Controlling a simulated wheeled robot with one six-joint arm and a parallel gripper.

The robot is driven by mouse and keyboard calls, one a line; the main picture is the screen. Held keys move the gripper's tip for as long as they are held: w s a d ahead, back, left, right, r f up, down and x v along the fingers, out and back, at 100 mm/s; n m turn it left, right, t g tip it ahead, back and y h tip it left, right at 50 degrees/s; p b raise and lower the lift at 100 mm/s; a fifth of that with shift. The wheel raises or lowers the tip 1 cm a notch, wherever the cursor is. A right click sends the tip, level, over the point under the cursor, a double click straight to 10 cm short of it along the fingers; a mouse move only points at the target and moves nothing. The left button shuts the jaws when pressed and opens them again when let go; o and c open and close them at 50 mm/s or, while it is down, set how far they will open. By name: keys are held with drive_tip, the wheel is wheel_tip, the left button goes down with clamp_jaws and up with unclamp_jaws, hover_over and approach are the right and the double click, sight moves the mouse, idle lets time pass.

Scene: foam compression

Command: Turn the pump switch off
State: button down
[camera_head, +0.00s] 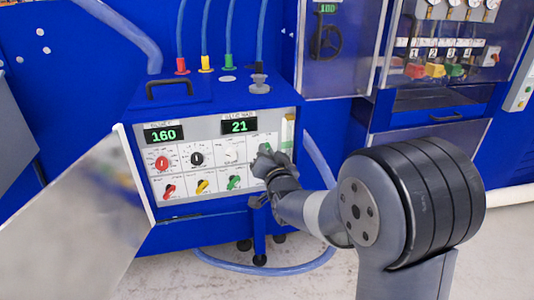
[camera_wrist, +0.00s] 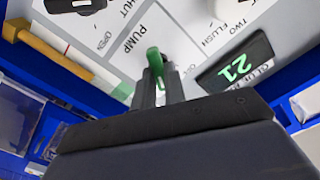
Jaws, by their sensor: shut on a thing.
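The pump switch (camera_wrist: 153,55) has a green handle and sits by the "PUMP" label on the grey panel, in the wrist view. My gripper (camera_wrist: 159,80) is shut on this green handle, with the two dark fingers on either side of it. In the head view my gripper (camera_head: 267,153) is at the upper right part of the control panel (camera_head: 205,183), and it hides most of the switch. I cannot read the switch's on or off position.
The panel carries two displays, "160" (camera_head: 163,135) and "21" (camera_head: 239,126), a red knob (camera_head: 162,163), a black knob (camera_head: 196,159), and red, yellow and green valves below. A blue hose (camera_head: 265,269) lies on the floor.

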drive_tip(key=shift+f+b, duration=0.15)
drive_tip(key=shift+b, duration=0.2)
drive_tip(key=shift+s+a+n+b, duration=0.1)
drive_tip(key=shift+a+n+b, duration=0.05)
drive_tip(key=shift+n+b, duration=2.4)
drive_tip(key=shift+a+n+b, duration=0.1)
drive_tip(key=shift+n+b, duration=1.55)
drive_tip(key=shift+n, duration=1.7)
drive_tip(key=c, duration=1.5)
unclamp_jaws()
drive_tip(key=shift+o, duration=0.2)
drive_tip(key=v, duration=1)
drive_tip(key=shift+s, duration=0.4)
